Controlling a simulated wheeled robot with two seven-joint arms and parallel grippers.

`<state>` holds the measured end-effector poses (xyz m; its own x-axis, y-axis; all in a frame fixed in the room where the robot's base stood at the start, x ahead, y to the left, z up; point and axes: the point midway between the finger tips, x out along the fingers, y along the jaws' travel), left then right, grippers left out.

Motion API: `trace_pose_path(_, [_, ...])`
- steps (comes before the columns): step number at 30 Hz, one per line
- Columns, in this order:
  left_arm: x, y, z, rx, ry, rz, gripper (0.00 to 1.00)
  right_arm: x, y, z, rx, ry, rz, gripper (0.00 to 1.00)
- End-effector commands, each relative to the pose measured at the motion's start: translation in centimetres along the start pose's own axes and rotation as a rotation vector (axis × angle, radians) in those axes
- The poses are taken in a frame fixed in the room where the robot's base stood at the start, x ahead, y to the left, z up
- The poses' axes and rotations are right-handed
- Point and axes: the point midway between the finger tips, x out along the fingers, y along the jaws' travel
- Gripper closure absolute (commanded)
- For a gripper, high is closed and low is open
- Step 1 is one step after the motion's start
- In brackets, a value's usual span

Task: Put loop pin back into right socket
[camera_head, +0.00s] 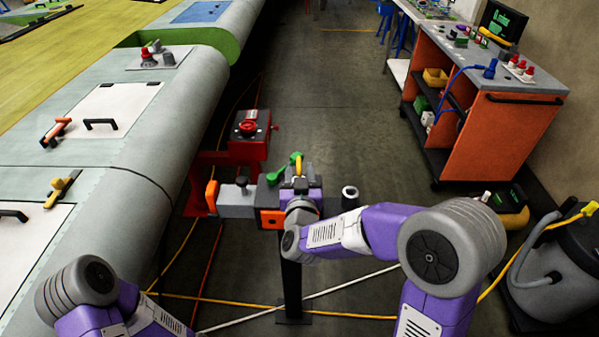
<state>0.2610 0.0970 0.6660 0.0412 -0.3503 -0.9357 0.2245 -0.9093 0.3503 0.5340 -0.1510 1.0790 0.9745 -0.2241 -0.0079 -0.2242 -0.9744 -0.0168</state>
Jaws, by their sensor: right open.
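A small yellow loop (299,163), which looks like the head of the loop pin, stands up just beyond my right gripper (301,184). The gripper is open over the jig fixture, and its wrist hides the area below. I cannot tell whether the fingers touch the loop or where the pin's shaft is. A short cylinder (350,191) with a pale rim and dark top stands right of the gripper; it may be the right socket. My left arm shows at the bottom left, its gripper out of view.
The fixture has a grey block (237,196), an orange block (271,218) and a green handle (278,174) on a dark post (291,285). A red stand (248,135) is behind. The wing (175,118) fills the left. An orange cart (505,140) stands right. Cables cross the floor.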

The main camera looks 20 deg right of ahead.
Motion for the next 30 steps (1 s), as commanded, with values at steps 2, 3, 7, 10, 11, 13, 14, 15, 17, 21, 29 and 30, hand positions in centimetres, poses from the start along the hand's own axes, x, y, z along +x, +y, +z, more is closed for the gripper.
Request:
trace_pose_path(2, [0.0, 0.0, 0.0, 0.0, 0.0, 0.0, 0.57, 0.0, 0.0, 0.0, 0.0, 0.0, 0.0, 0.57])
trace_pose_path(3, [-0.1, 0.0, 0.0, 0.0, 0.0, 0.0, 0.57, 0.0, 0.0, -0.1, 0.0, 0.0, 0.0, 0.57])
trace_pose_path(7, [-0.9, 0.3, 0.0, 0.0, 0.0, 0.0, 0.57, 0.0, 0.0, -0.9, 0.0, 0.0, 0.0, 0.57])
trace_pose_path(10, [-0.8, 0.3, 0.0, 0.0, 0.0, 0.0, 0.57, -1.9, -0.1, -0.7, 0.0, 0.0, -0.004, 0.57])
trace_pose_path(11, [-0.8, 0.3, 0.0, 0.0, 0.0, 0.0, 0.57, -2.6, -0.1, -0.7, 0.0, 0.0, -0.004, 0.57])
trace_pose_path(13, [-0.8, 0.3, 0.0, 0.0, 0.0, 0.0, 0.57, -4.3, -0.2, -0.7, 0.0, 0.0, -0.006, 0.57])
trace_pose_path(14, [-0.8, 0.3, 0.0, 0.0, 0.0, 0.0, 0.57, -5.1, -0.2, -0.7, -0.001, -0.001, -0.006, 0.57])
trace_pose_path(15, [-0.9, 0.3, 0.0, 0.0, 0.0, 0.0, 0.57, -6.1, -0.1, -0.7, -0.001, 0.0, -0.005, 0.57])
trace_pose_path(17, [-0.3, 0.1, 0.0, 0.0, 0.0, 0.0, 0.57, -7.6, -0.2, -0.6, 0.002, 0.004, -0.006, 0.57])
trace_pose_path(21, [1.5, -0.6, -0.1, 0.0, 0.0, 0.0, 0.57, -9.5, 0.0, -0.2, 0.002, 0.007, 0.004, 0.57])
trace_pose_path(29, [4.4, -1.6, -0.2, 0.0, 0.0, 0.0, 0.57, -11.0, 0.0, -0.3, 0.0, 0.005, 0.005, 0.57])
trace_pose_path(30, [4.7, -1.8, -0.2, 0.0, 0.0, 0.0, 0.57, -11.2, 0.0, -0.3, 0.001, 0.005, 0.006, 0.57])
